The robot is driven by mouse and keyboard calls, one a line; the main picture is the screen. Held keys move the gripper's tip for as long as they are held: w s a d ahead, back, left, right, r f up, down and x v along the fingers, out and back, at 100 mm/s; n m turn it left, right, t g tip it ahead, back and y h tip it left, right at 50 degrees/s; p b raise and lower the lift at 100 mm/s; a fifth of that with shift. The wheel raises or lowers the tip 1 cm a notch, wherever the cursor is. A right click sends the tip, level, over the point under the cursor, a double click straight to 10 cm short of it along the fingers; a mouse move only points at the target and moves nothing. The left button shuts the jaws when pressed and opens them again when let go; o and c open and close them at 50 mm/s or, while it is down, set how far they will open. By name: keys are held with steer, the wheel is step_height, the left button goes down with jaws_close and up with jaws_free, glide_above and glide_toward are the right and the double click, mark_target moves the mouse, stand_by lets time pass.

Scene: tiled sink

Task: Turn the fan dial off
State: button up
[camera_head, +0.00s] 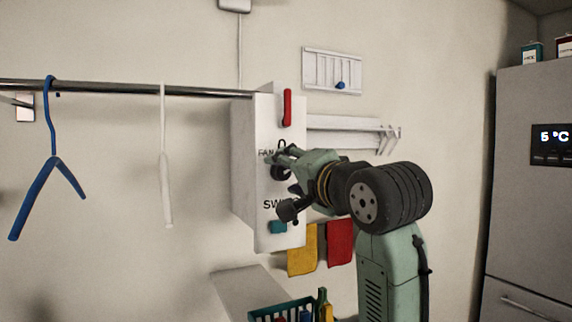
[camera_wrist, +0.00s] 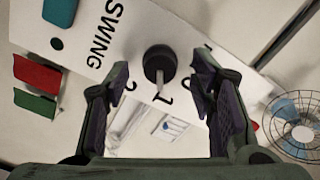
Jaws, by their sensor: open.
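The fan dial (camera_wrist: 157,57) is a round dark knob on a white control panel (camera_wrist: 125,62). In the wrist view, its ridge seems to point toward the printed "1"; a "2" is beside it and a partly hidden mark is near my right finger. My gripper (camera_wrist: 161,72) is open, with one finger on each side of the dial in this view; I cannot tell if either touches it. In the head view, my gripper (camera_head: 282,184) is at the panel front below the "FAN" label, and its fingers partly cover the dial (camera_head: 279,172).
The panel also has a red lever (camera_head: 287,108) above and a teal switch (camera_head: 278,227) below, by "SWING". Yellow (camera_head: 302,250) and red (camera_head: 340,241) cloths hang nearby. A rail with blue (camera_head: 54,158) and white (camera_head: 165,160) hangers is left. A fan (camera_wrist: 298,125) shows right.

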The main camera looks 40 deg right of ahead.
steer(key=shift+w+d, duration=0.15)
steer(key=shift+w, duration=0.5)
steer(key=shift+c, duration=0.6)
steer(key=c, duration=1.1)
